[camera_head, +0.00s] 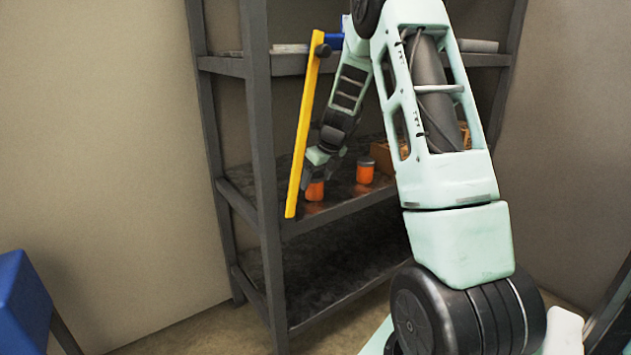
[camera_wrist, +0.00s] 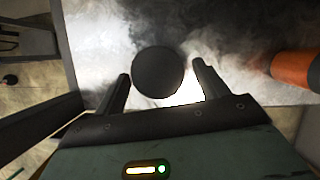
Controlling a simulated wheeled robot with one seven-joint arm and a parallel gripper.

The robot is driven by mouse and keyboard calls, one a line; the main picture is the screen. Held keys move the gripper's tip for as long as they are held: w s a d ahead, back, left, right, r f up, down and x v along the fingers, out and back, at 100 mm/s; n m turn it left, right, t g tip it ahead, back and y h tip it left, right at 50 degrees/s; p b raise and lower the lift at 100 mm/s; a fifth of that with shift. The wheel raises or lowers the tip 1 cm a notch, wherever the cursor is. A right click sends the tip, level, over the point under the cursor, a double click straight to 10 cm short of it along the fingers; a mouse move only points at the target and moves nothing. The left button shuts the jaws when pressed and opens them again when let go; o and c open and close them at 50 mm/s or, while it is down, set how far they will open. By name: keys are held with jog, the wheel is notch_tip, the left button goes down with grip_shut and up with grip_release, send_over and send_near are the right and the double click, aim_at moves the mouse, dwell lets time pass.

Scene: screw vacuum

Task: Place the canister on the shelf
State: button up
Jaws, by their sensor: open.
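An orange canister (camera_head: 315,190) stands on the middle shelf (camera_head: 345,208), near its left end. My gripper (camera_head: 318,162) is right at its top in the head view, and the arm hides part of that area. In the wrist view, a round black lid (camera_wrist: 158,72) lies between the two open fingers of my gripper (camera_wrist: 162,82). Gaps show between the lid and the fingers, and I cannot tell whether either one touches it. A second orange canister with a dark top (camera_head: 365,172) stands to the right; it also shows at the right edge of the wrist view (camera_wrist: 298,68).
A yellow bar (camera_head: 304,125) slants down in front of the rack, close left of my gripper. A dark rack post (camera_head: 262,170) stands beside it. A brown box (camera_head: 383,157) sits behind the second canister. The bottom shelf (camera_head: 330,270) looks empty where visible.

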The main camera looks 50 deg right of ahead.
jog(key=p+v, duration=0.2)
jog(key=v, duration=0.8)
jog(key=shift+p, duration=0.3)
